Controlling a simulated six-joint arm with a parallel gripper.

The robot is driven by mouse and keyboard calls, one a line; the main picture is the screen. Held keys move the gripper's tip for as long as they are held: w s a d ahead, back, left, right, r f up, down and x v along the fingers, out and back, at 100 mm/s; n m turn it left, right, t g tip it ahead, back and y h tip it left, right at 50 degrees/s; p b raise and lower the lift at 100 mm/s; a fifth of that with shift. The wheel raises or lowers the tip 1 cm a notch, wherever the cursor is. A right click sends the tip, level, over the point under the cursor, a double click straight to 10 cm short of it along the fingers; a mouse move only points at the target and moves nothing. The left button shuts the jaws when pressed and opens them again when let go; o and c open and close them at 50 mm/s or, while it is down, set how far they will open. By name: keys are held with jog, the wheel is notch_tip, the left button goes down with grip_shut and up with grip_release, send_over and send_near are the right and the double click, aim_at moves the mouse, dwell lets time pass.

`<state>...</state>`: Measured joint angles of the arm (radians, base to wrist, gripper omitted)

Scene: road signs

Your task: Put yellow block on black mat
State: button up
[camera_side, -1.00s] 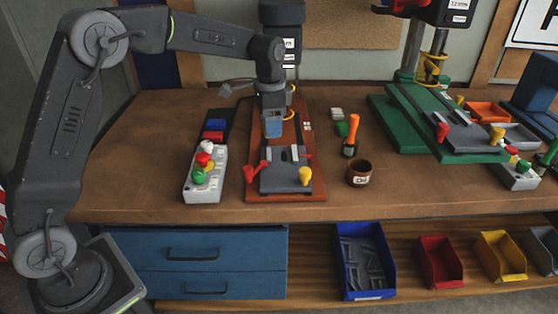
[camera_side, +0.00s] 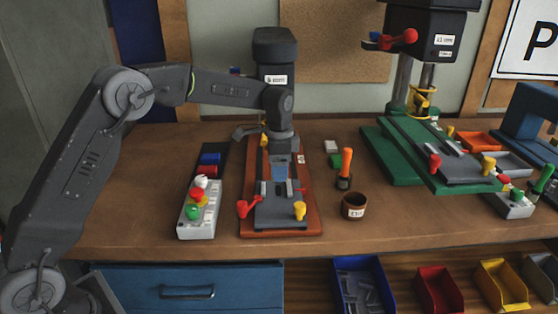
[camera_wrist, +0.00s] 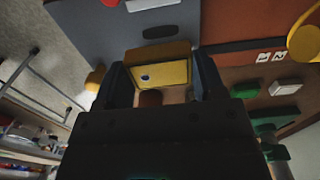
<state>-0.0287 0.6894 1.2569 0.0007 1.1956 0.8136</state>
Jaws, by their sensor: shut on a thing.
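The yellow block (camera_wrist: 165,72) sits between the two fingers of my gripper in the wrist view. My gripper (camera_wrist: 163,80) is shut on it. In the side view my gripper (camera_side: 280,170) hangs over the drill-press base, just behind and above its grey vise. The block cannot be made out there. The black mat (camera_side: 221,148) is a dark strip on the bench to the left of my gripper. A blue block (camera_side: 210,159) and a red block (camera_side: 207,171) rest on it.
A grey control box (camera_side: 197,222) with coloured buttons stands in front of the mat. The vise (camera_side: 281,215) has red and yellow knobs. An orange-handled tool (camera_side: 345,168) and a brown cup (camera_side: 354,206) stand to the right. The bench left of the mat is clear.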

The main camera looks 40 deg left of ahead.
aim_at(279, 191)
jog(key=shift+s+f, duration=0.1)
jog(key=shift+f, duration=2.45)
jog(key=o, duration=1)
jog(key=shift+r, duration=0.1)
jog(key=r, duration=1.2)
jog(key=shift+w+d+r, duration=0.15)
jog(key=shift+w+r, duration=0.05)
jog(key=shift+r, duration=0.6)
